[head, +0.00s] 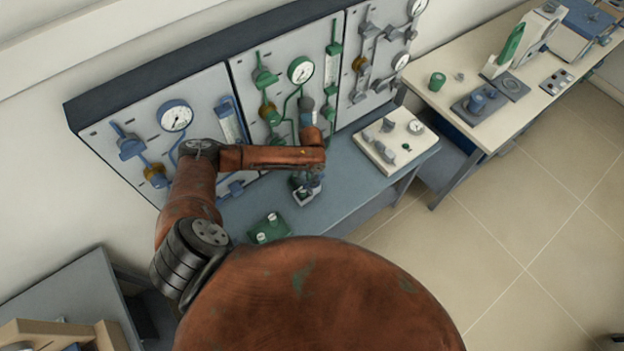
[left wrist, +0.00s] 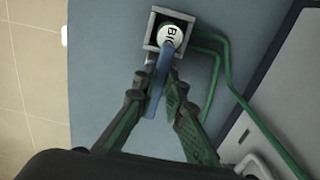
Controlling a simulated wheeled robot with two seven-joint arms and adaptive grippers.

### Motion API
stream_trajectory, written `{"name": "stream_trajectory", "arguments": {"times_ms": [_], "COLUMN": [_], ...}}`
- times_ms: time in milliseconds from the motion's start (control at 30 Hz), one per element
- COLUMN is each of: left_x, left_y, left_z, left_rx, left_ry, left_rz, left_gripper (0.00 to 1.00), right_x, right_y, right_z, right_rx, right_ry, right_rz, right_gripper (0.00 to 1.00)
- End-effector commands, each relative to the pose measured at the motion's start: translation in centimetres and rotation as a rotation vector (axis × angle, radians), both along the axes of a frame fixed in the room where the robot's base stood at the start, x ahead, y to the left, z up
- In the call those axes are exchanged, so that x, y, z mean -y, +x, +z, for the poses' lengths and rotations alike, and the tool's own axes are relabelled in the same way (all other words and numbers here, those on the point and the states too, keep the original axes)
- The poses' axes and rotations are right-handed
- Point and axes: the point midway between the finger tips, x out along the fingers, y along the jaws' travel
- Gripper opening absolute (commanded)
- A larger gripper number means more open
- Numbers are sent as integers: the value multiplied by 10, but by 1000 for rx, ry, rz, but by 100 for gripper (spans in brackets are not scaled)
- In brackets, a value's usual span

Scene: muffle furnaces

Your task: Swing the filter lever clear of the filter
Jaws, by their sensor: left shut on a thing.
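The filter (left wrist: 171,34) is a round white piece with dark letters, sitting in a square grey holder (left wrist: 151,41) at the top of the left wrist view. The filter lever (left wrist: 161,66) is a narrow blue bar. Its far end overlaps the lower part of the filter, and its near end passes between my fingers. My left gripper (left wrist: 157,83) is shut on the lever. In the head view my left gripper (head: 308,183) is low over the blue-grey bench, at the small grey holder (head: 304,197); the lever is hard to make out there. My right gripper is not in view.
Wall panels with gauges and valves (head: 300,70) stand behind the bench (head: 345,185). Green tubes (left wrist: 228,75) run beside the holder. A green block (head: 268,229) lies to the left and a white valve board (head: 396,138) to the right.

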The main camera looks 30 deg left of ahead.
Motion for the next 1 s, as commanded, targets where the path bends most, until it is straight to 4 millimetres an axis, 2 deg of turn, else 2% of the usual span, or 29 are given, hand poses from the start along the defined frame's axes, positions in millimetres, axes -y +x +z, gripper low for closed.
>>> {"name": "stream_trajectory", "arguments": {"times_ms": [267,467,1000], "left_x": [0,-1,-5], "left_y": [0,0,4], "left_z": [1,1,1], "left_rx": [0,-1,0], "left_ry": [0,-1,0], "left_rz": [-19,-99,-574], "left_gripper": [0,0,0], "right_x": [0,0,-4], "right_y": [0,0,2], "right_z": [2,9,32], "right_rx": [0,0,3], "right_ry": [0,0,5], "right_rz": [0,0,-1], "right_gripper": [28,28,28]}}
